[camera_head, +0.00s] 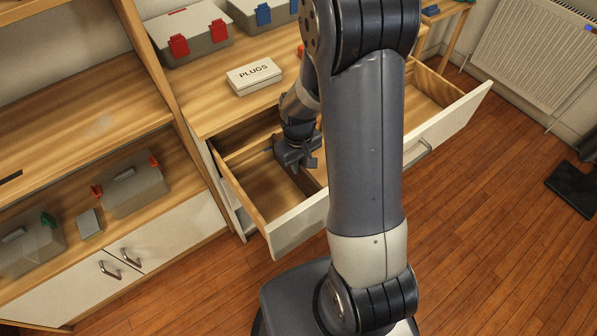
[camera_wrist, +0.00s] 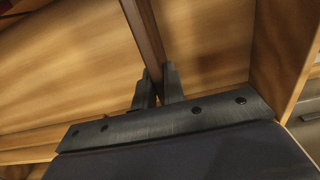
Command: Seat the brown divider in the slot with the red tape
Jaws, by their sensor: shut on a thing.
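I cannot see the red tape or the slots in either view. I cannot tell whether the divider touches the drawer floor.
A white box marked PLUGS (camera_head: 254,76) lies on the worktop above the drawer. A grey case with red latches (camera_head: 190,36) stands at the back left. Shelves with grey cases (camera_head: 132,185) stand on the left.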

